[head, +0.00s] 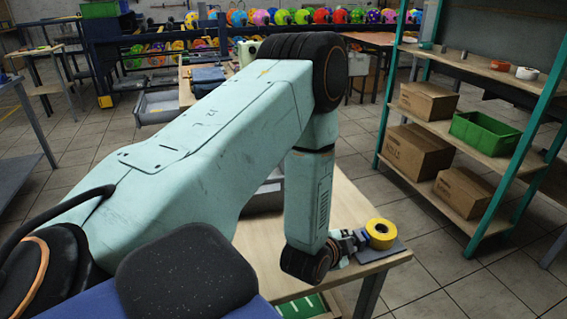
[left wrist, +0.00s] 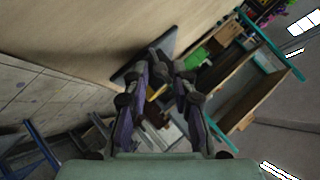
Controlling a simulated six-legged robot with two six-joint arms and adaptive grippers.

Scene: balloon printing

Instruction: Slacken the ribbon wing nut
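A yellow ribbon spool (head: 381,233) sits at the right corner of the wooden table, on a dark flat plate (head: 382,251). My left gripper (head: 352,243) is beside the spool, on its left, low over the table corner. In the left wrist view, the fingers of my left gripper (left wrist: 170,72) stand apart with a gap between them. A bit of yellow (left wrist: 157,92) shows through that gap, and the dark plate (left wrist: 150,58) is past the fingertips. I cannot make out the wing nut; it is hidden or too small. My right gripper is not in view.
The wooden table (head: 345,200) is under my left arm, its front edge close to the gripper. A shelf rack with brown boxes (head: 418,151) and a green crate (head: 485,133) stands at the right. Floor is clear between table and rack. Colourful balloons line the back.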

